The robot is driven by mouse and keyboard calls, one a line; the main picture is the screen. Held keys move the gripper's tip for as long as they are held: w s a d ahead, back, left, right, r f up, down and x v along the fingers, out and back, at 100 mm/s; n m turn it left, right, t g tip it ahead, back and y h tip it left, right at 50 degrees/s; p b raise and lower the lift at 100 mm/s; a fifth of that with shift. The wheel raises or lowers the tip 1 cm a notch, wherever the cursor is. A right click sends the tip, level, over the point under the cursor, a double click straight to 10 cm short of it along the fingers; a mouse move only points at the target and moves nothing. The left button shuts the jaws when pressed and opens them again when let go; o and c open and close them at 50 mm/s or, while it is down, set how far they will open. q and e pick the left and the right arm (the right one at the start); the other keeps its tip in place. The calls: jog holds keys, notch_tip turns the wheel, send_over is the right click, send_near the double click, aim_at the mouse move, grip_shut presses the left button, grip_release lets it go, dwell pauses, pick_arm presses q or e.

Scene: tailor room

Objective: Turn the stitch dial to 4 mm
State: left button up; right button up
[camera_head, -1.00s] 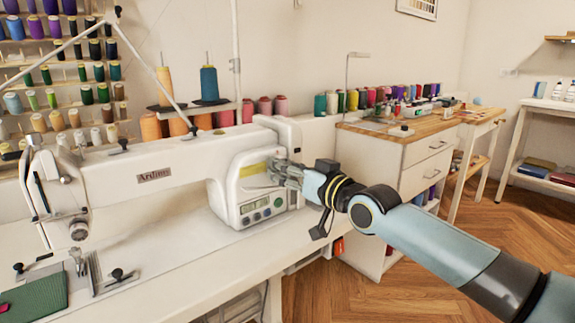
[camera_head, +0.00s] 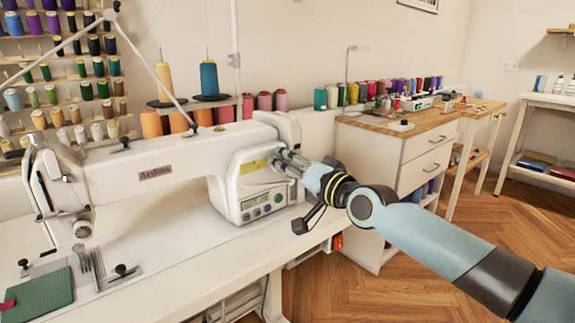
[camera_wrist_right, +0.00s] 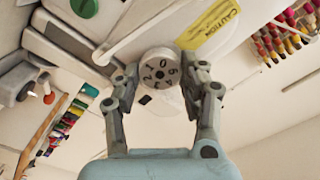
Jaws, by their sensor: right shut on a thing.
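The stitch dial (camera_wrist_right: 160,70) is a round white knob with dark numbers on the sewing machine's right-hand housing. In the right wrist view its face is toward me, with the 0 and 1 near the top; the small pointer mark is hard to make out. My right gripper (camera_wrist_right: 161,76) has a finger on each side of the dial and is shut on it. In the head view my right gripper (camera_head: 281,161) covers the dial. The white sewing machine (camera_head: 150,188) stands on its table. My left gripper is not in view.
A small display panel (camera_head: 262,203) with buttons sits below the dial. A yellow caution label (camera_wrist_right: 208,24) is beside it. Thread cones (camera_head: 209,79) stand behind the machine. A wooden-topped cabinet (camera_head: 410,150) stands to the right, with open floor in front.

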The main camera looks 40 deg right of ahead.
jog(key=shift+f, duration=0.15)
jog(key=o, duration=0.9)
jog(key=shift+r, duration=0.2)
notch_tip(320, 180, up, 10)
jog(key=shift+f, duration=0.15)
jog(key=shift+o, duration=0.3)
